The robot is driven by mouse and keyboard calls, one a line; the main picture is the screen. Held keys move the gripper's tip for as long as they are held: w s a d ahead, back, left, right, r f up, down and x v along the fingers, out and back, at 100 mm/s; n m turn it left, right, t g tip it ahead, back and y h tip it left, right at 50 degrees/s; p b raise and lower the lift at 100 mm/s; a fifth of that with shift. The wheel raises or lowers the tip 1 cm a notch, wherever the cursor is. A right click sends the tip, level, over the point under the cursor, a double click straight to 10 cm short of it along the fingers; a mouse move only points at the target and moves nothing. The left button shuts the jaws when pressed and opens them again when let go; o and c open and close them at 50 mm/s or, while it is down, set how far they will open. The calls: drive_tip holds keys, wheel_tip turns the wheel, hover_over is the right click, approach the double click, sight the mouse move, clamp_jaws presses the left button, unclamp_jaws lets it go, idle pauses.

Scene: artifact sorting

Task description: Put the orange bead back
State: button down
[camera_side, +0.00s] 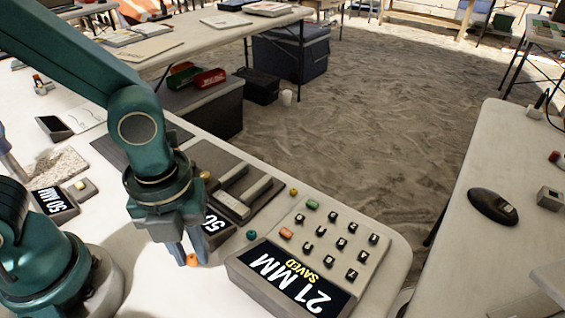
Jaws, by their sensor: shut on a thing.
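An orange bead (192,260) is between the fingertips of my gripper (190,257), low over the white table at the front. My gripper points down and is shut on this bead. I cannot tell whether the bead touches the table. A grey sloped box (243,270) to the right has a display reading "21 MM SAVED".
A dark tray (232,172) with pale bars stands behind my gripper. Another display unit (57,203) is at left.

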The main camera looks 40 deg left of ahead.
sight(193, 258)
drive_tip(key=shift+d+f, duration=0.2)
drive_tip(key=shift+f, duration=1.95)
drive_tip(key=shift+f, duration=0.1)
drive_tip(key=c, duration=0.8)
unclamp_jaws()
drive_tip(key=shift+o, duration=0.2)
